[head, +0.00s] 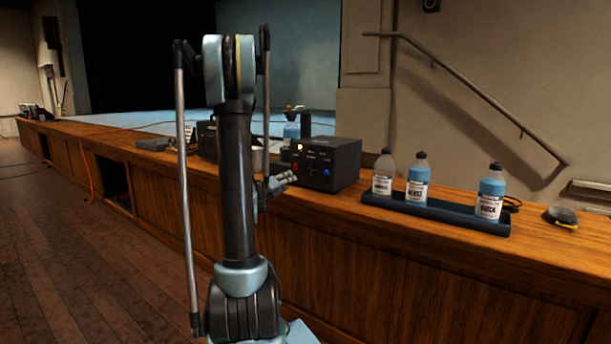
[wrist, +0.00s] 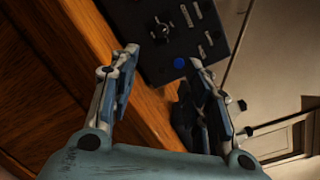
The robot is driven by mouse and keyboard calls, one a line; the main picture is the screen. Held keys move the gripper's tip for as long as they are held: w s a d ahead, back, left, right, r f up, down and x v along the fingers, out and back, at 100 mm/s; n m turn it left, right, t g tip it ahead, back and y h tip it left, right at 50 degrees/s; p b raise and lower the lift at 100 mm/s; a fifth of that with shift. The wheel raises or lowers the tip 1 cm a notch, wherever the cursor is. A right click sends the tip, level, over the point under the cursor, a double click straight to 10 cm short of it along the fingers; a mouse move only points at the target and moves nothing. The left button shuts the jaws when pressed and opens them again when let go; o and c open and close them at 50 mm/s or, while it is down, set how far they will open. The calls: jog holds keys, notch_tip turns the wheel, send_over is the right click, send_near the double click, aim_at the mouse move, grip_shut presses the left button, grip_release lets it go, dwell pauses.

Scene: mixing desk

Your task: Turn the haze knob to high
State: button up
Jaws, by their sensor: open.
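A black control box (head: 335,165) stands on the wooden ledge, with a yellow light at its upper left and a blue button at its lower right. In the wrist view its face (wrist: 218,55) is tilted and shows a round dark knob (wrist: 160,30), pale label marks and the blue button (wrist: 180,63). I cannot read the labels or the knob's setting. My gripper (wrist: 163,60) is open and empty, its fingertips short of the knob and spread to either side of the blue button's area. In the head view my gripper (head: 282,181) is just left of the box, partly behind my arm.
Right of the box, a dark tray (head: 440,209) holds three labelled bottles (head: 417,180). A small dark round object (head: 561,217) lies farther right. An orange cable (head: 88,175) hangs over the ledge front. Wooden panelling drops below the ledge edge.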

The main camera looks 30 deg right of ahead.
aim_at(308, 171)
jog(key=shift+n, duration=0.9)
jog(key=x, duration=1.8)
jog(key=shift+w+d+r, duration=0.1)
jog(key=shift+w+r, duration=0.1)
jog(key=shift+w, duration=0.15)
grip_shut()
